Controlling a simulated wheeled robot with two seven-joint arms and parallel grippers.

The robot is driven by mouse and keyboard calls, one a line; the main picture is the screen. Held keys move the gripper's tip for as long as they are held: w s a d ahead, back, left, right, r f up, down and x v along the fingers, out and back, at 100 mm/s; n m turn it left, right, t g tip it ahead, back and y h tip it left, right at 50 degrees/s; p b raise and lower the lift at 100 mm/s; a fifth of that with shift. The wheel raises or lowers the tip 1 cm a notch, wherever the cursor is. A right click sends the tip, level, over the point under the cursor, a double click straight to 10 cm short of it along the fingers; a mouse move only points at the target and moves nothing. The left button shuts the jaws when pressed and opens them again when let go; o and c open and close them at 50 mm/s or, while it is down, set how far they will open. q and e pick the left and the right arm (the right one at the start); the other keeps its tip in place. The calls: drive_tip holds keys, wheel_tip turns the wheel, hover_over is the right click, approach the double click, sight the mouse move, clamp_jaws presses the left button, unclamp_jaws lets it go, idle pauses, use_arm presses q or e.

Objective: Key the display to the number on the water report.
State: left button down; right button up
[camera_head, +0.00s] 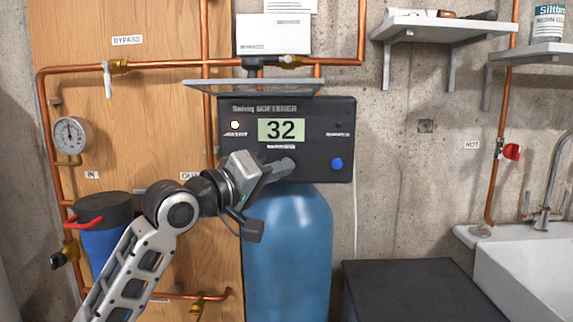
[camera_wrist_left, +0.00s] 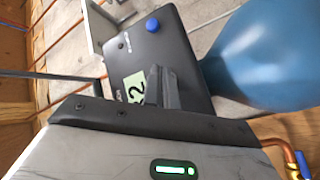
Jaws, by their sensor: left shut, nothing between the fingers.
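The display (camera_head: 281,130) on the black softener control head (camera_head: 232,158) reads 32. A blue button (camera_head: 336,164) sits at the right of the panel, and a small lit white light (camera_head: 235,125) at the left. My left gripper (camera_head: 289,165) is shut and empty, its tip in front of the panel just below the display; I cannot tell if it touches. In the left wrist view the shut fingers (camera_wrist_left: 162,88) overlap part of the display (camera_wrist_left: 134,88), and the blue button (camera_wrist_left: 152,25) is clear of them. White papers (camera_head: 272,35) hang above; their number is unreadable. My right gripper is not in view.
A raised clear lid (camera_head: 254,87) juts out above the panel. The blue tank (camera_head: 290,250) stands below it. Copper pipes (camera_head: 205,30), a gauge (camera_head: 70,135) and a blue filter housing (camera_head: 104,243) are left. A black box (camera_head: 410,285) and white sink (camera_head: 520,270) are right.

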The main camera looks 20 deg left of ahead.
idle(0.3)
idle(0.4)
use_arm(q)
drive_tip(key=shift+w+a+p, duration=0.1)
drive_tip(key=shift+w+p, duration=0.25)
drive_tip(key=shift+w, duration=0.05)
drive_tip(key=shift+w+a, duration=0.1)
drive_tip(key=shift+w, duration=0.25)
idle(0.6)
drive_tip(key=shift+s+p, duration=0.1)
drive_tip(key=shift+p, duration=0.25)
drive_tip(key=shift+s+d+p, duration=0.2)
drive_tip(key=shift+s+p, duration=0.1)
drive_tip(key=shift+s, duration=0.35)
